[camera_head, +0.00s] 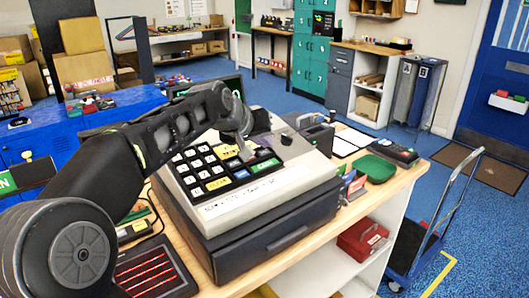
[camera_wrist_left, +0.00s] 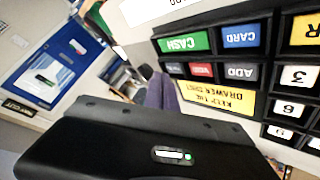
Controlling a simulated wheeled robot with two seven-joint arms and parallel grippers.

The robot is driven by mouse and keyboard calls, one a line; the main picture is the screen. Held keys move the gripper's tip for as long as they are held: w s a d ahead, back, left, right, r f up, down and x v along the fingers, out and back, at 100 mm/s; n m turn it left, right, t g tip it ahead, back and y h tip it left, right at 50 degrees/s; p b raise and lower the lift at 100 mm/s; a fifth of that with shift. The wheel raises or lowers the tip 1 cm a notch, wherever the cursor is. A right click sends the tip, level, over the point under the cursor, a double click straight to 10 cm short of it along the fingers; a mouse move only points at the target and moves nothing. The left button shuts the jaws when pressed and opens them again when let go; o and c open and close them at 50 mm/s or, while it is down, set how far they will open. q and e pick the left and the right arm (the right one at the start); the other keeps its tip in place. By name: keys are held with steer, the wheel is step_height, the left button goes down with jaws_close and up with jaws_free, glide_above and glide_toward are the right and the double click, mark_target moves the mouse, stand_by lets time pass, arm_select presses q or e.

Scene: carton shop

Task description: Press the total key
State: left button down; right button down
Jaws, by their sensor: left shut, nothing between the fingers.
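The cash register (camera_head: 250,205) stands on the wooden counter with its sloped key panel facing up. In the left wrist view its keys appear upside down: green CASH (camera_wrist_left: 184,43), blue CARD (camera_wrist_left: 240,36), red VOID (camera_wrist_left: 201,70) and dark ADD (camera_wrist_left: 239,72). A yellow label (camera_wrist_left: 227,101) lies beside them. I cannot read a total key in either view; one may be hidden by my fingers. My left gripper (camera_head: 246,154) is shut and empty, fingers pointing down over the panel's far side, near the green key (camera_head: 265,165). I cannot tell whether they touch it. My right gripper is out of view.
A card terminal (camera_head: 394,151), a green dish (camera_head: 376,168) and a white sheet (camera_head: 352,141) lie on the counter (camera_head: 412,176) right of the register. A dark tray with red lines (camera_head: 152,270) lies at front left. A hand trolley (camera_head: 432,222) stands on the floor at right.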

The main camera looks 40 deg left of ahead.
arm_select(q)
steer(key=shift+f, duration=0.1)
steer(key=shift+f+b, duration=0.35)
steer(key=shift+a+f+b, duration=0.15)
steer(key=shift+f+b, duration=0.2)
steer(key=shift+f, duration=0.05)
stand_by(0.7)
steer(key=shift+f, duration=0.45)
stand_by(0.5)
steer(key=shift+r, duration=0.15)
steer(key=shift+r+p, duration=0.3)
steer(key=shift+r, duration=0.65)
steer(key=shift+s+d+r+p, duration=0.1)
steer(key=shift+d+r+p, duration=0.1)
steer(key=shift+r+p, duration=0.55)
steer(key=shift+w+d+r+p, duration=0.1)
steer(key=shift+d+r+p, duration=0.15)
steer(key=shift+r+p, duration=0.5)
steer(key=shift+s+d+r+p, duration=0.15)
steer(key=shift+r+p, duration=0.35)
steer(key=shift+r, duration=0.5)
